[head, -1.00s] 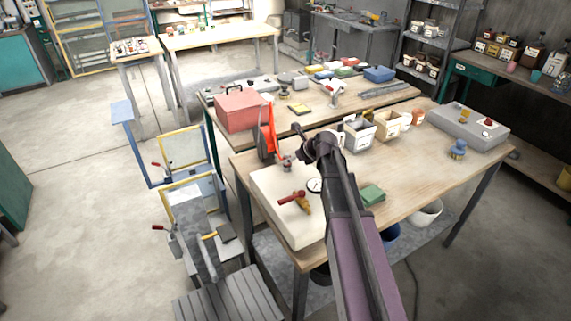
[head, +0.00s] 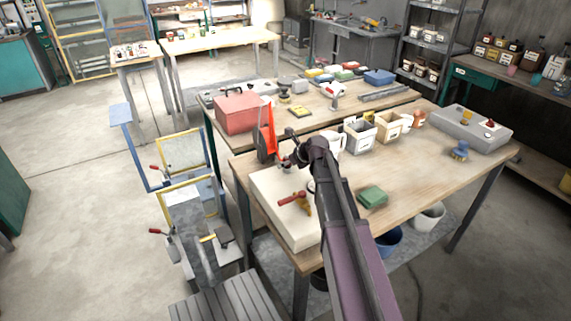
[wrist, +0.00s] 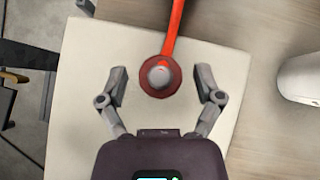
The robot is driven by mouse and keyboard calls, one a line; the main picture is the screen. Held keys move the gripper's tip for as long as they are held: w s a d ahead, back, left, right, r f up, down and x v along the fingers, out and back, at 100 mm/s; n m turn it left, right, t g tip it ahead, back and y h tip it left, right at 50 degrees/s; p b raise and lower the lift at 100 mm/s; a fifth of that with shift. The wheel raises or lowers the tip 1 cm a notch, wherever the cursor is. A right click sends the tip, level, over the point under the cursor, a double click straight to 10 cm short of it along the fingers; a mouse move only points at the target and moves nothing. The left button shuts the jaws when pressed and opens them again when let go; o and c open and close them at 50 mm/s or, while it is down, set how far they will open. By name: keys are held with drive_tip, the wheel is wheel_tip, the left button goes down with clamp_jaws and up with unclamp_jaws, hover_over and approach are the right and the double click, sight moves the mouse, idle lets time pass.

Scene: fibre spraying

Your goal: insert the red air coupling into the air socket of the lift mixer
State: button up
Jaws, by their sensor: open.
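The red air coupling (wrist: 160,76) shows in the wrist view as a round red piece with a grey rounded top, joined to a red hose (wrist: 175,25). My gripper (wrist: 163,84) is open, with one finger on each side of the coupling and gaps to both. In the head view the orange-red hose (head: 270,130) stands up at the back left of the cream slab (head: 275,215), and my arm's wrist hides most of the coupling area. A brass valve with a red lever (head: 297,200) sits on the slab. I cannot make out the air socket.
A white jug (wrist: 302,78) stands right of the slab. Bins (head: 358,137), a green sponge (head: 372,196) and a blue-handled brush (head: 459,152) are on the wooden table (head: 430,175). A red box (head: 238,113) is behind to the left.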

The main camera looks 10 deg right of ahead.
clamp_jaws()
drive_tip(key=shift+r, duration=0.15)
idle(0.4)
wheel_tip(320, 180, up, 3)
drive_tip(key=p, duration=0.3)
drive_tip(key=shift+r+p, duration=0.15)
drive_tip(key=shift+p, duration=0.15)
drive_tip(key=s+d, duration=0.3)
drive_tip(key=d, duration=0.1)
drive_tip(key=s+d+r+p, duration=0.1)
drive_tip(key=s+d, duration=0.6)
drive_tip(key=d, duration=0.1)
drive_tip(key=shift+s+d+r, duration=0.1)
drive_tip(key=shift+s+r, duration=0.1)
drive_tip(key=shift+s, duration=0.05)
